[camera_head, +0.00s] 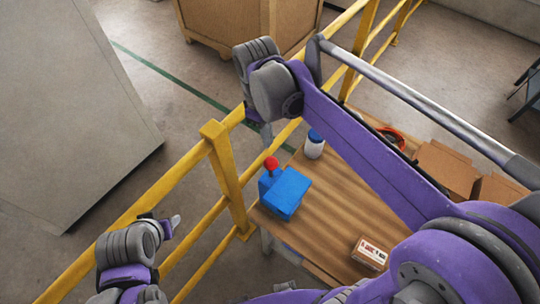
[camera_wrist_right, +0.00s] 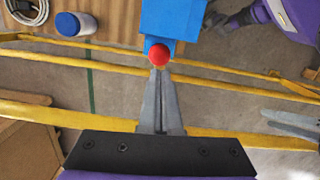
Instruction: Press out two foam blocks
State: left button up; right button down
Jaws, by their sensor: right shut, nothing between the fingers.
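A blue box-shaped device (camera_head: 289,190) with a round red knob (camera_head: 271,163) stands near the left end of the wooden table (camera_head: 335,190). My right gripper (camera_head: 268,143) is shut and empty, pointing down just above the red knob. In the right wrist view the closed fingertips (camera_wrist_right: 160,72) line up with the red knob (camera_wrist_right: 158,55) on the blue device (camera_wrist_right: 172,18); I cannot tell whether they touch. My left gripper (camera_head: 174,222) is at lower left, outside the yellow railing and away from the table; its finger opening is unclear. I see no foam blocks.
A white bottle with a blue lid (camera_head: 314,145) stands behind the device. A small printed box (camera_head: 370,253) lies nearer the front. Open cardboard boxes (camera_head: 447,167) and a red round item (camera_head: 392,137) are at the right. A yellow railing (camera_head: 228,175) runs along the table's left side.

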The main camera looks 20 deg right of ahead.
aim_at(271, 161)
jog(key=shift+f, duration=0.6)
jog(key=f+b, duration=0.2)
jog(key=f, duration=0.1)
jog(key=f+b, duration=0.1)
jog(key=f, duration=0.1)
jog(key=shift+s+d, duration=0.2)
jog(key=shift+s, duration=0.05)
jog(key=shift+f+b, duration=0.3)
jog(key=shift+f, duration=0.15)
pick_arm(q)
jog(key=f, duration=0.1)
jog(key=s+f, duration=0.1)
jog(key=f, duration=0.1)
jog(key=s+f, duration=0.1)
jog(key=f, duration=0.1)
jog(key=shift+f, duration=0.1)
pick_arm(e)
jog(key=shift+w, duration=0.1)
